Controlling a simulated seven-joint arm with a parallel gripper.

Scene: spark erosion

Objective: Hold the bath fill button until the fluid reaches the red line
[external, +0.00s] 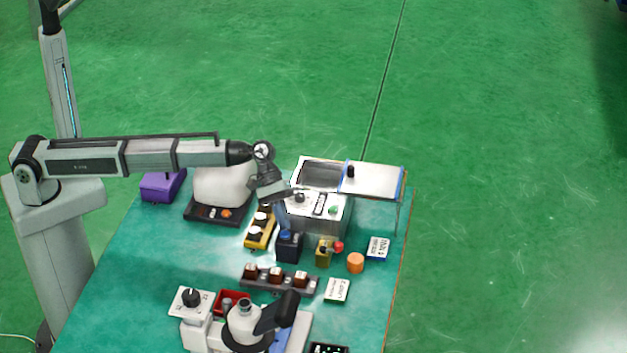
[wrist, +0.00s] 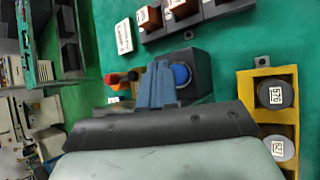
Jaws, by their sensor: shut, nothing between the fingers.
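My gripper (external: 281,222) is shut and empty, pointing down at a dark box (external: 289,248) with a round blue button (external: 286,235) on top. In the wrist view its blue-grey fingers (wrist: 162,70) overlap the left edge of the blue button (wrist: 181,75); I cannot tell if they touch it. No label shows on this button. The fluid level and red line cannot be made out.
A yellow block with round weights (external: 260,228) is left of the dark box. A small yellow box with a red-knobbed lever (external: 325,252) and an orange cylinder (external: 355,263) are to the right. A dark rack with brown blocks (external: 278,281) lies in front.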

